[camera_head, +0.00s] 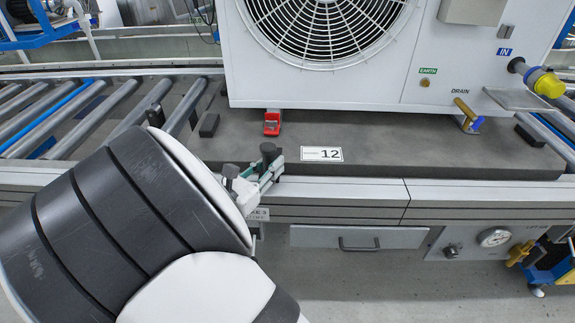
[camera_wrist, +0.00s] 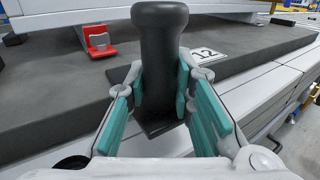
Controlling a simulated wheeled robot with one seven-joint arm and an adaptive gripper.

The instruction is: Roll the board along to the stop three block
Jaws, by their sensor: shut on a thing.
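The dark grey board (camera_head: 378,155) lies on the roller conveyor and carries a large white fan unit (camera_head: 428,60). A label reading 12 (camera_head: 321,154) is on the board's front; it also shows in the wrist view (camera_wrist: 207,54). A black upright handle (camera_wrist: 158,62) with a rounded top stands at the board's front edge. My gripper (camera_head: 262,172) is at this handle. In the wrist view its teal pads (camera_wrist: 165,98) are on both sides of the handle, shut on it. The stop three block cannot be made out for certain.
Bare rollers (camera_head: 85,115) lie left of the board. A red clip (camera_head: 272,123) sits under the unit; a black block (camera_head: 209,125) is on the board's left. A drawer (camera_head: 358,238) and a gauge (camera_head: 494,237) are below the rail. A yellow plug (camera_head: 547,84) sticks out at the right.

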